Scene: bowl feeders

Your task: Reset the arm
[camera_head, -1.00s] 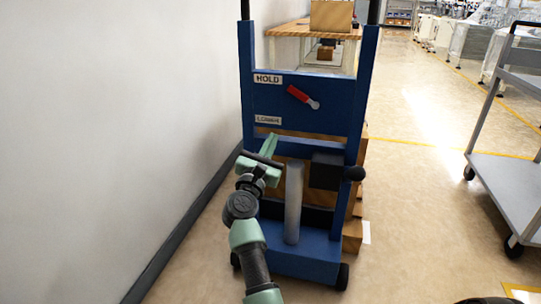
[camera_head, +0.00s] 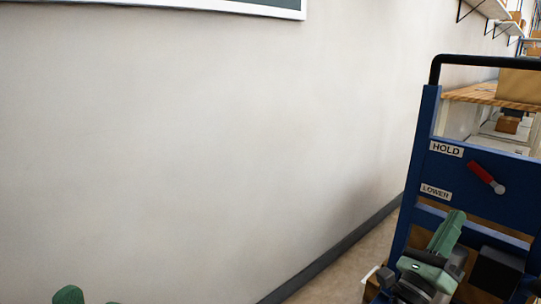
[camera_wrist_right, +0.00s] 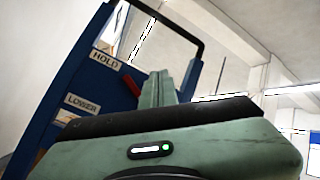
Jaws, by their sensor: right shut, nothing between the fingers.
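My right gripper (camera_head: 452,222) is at the lower right of the head view, in front of the blue cart (camera_head: 424,150). Its green fingers are together and point up, with nothing between them. In the wrist view the shut fingers (camera_wrist_right: 174,86) stand in front of the blue panel (camera_wrist_right: 96,77). The gripper looks apart from the panel's red lever (camera_head: 486,177), which is tilted down to the right between the HOLD and LOWER labels. A green rounded part of mine shows at the bottom left corner of the head view; my left gripper cannot be made out.
A pale wall (camera_head: 200,150) with a dark baseboard (camera_head: 335,255) fills the left and middle. A wooden table (camera_head: 480,94) with a cardboard box (camera_head: 520,84) stands behind the cart. A narrow strip of floor shows between wall and cart.

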